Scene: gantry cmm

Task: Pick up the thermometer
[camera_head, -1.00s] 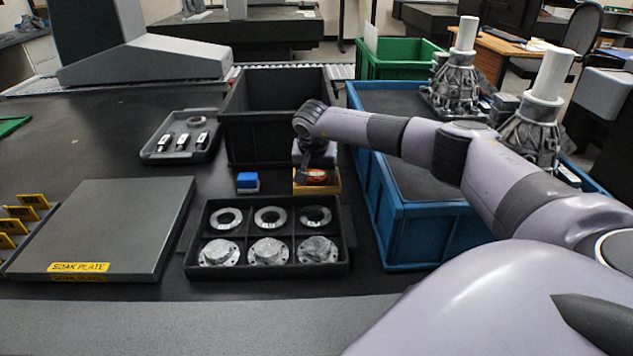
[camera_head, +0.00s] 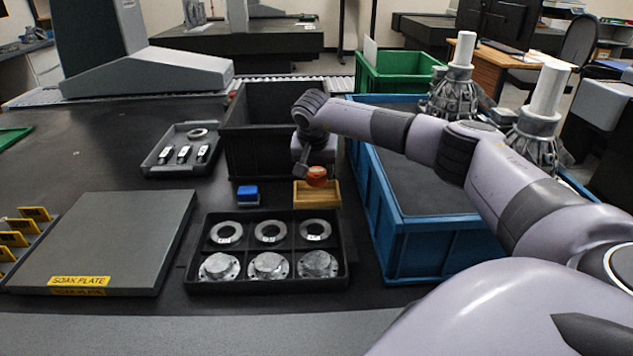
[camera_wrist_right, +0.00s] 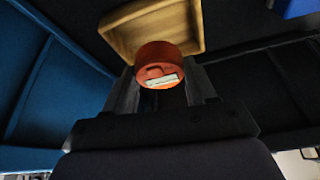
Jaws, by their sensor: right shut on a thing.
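The thermometer (camera_head: 317,176) is a small round orange-red thing with a pale display on its face, which shows in the right wrist view (camera_wrist_right: 160,66). My right gripper (camera_head: 308,170) is shut on it and holds it just above a small wooden tray (camera_head: 318,198). In the right wrist view the two dark fingers (camera_wrist_right: 161,88) are on either side of it, and the tray (camera_wrist_right: 190,22) is beyond it. My left gripper is in neither view.
A blue block (camera_head: 248,194) stands left of the wooden tray. A black compartment tray (camera_head: 268,245) with metal rings and flanges lies in front. A black bin (camera_head: 236,135) is behind, and a blue crate (camera_head: 420,240) is close on the right.

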